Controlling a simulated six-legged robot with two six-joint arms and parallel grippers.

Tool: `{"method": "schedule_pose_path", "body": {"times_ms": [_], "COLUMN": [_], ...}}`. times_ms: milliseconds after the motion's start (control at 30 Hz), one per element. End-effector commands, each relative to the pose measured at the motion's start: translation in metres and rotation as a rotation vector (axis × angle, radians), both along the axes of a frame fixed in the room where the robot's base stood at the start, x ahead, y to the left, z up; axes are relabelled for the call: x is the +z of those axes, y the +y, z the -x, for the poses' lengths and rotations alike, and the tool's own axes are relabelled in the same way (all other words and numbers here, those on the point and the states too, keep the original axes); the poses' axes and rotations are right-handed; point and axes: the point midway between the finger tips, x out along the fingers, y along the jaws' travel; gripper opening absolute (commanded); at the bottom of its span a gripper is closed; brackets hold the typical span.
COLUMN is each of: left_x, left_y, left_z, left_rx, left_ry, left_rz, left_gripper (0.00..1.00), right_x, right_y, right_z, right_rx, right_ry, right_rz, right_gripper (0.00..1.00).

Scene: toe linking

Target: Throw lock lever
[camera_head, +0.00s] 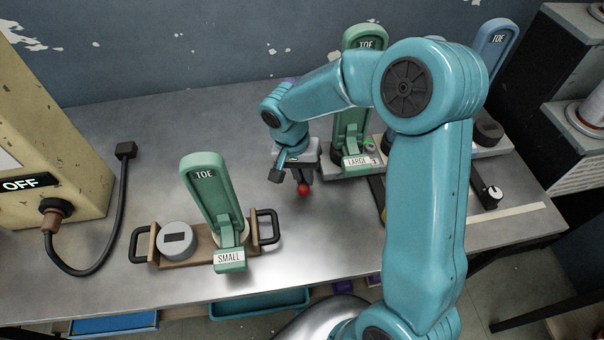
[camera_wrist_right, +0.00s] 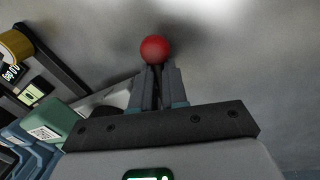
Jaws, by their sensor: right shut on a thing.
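The lock lever's red ball knob (camera_head: 304,189) shows just beyond my right fingertips, left of the green stand labelled LARGE (camera_head: 357,160). My right gripper (camera_head: 303,177) is shut on the lever close to the knob. In the right wrist view the red knob (camera_wrist_right: 155,49) sits at the tips of the right gripper fingers (camera_wrist_right: 158,80), which are close together. The lever's shaft and its base are mostly hidden by the fingers and wrist. My left gripper is not in view.
A green toe stand labelled SMALL (camera_head: 229,257) sits on a brown tray with black handles (camera_head: 138,245) at front left. A beige box marked OFF (camera_head: 40,150) with a black cable (camera_head: 115,210) stands at left. A blue toe stand (camera_head: 494,50) is at back right. Bare metal table lies between.

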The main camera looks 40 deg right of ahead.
Motion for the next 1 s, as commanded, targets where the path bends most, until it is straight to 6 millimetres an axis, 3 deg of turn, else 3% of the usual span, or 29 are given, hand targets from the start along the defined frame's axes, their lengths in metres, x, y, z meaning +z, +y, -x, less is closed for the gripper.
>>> {"method": "schedule_pose_path", "body": {"times_ms": [467, 500, 600, 867, 1000], "left_x": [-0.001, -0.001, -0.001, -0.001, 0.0], "left_y": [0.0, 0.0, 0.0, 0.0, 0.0], "left_z": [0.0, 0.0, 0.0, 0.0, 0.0], "left_rx": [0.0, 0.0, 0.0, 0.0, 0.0], "left_ry": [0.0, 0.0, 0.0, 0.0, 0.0], "left_rz": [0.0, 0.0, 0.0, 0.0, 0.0], "left_gripper": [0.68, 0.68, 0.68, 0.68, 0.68], "right_x": [-0.003, -0.003, -0.003, -0.001, 0.009], "right_y": [0.005, 0.005, 0.005, 0.003, 0.003], "right_z": [0.006, 0.006, 0.006, 0.004, 0.002], "right_rx": [0.017, 0.017, 0.016, 0.012, 0.011], "right_ry": [0.021, 0.021, 0.021, 0.012, 0.009], "right_rz": [-0.011, -0.011, -0.011, -0.007, -0.006], "right_gripper": [0.0, 0.2, 0.5, 0.5, 0.5]}}
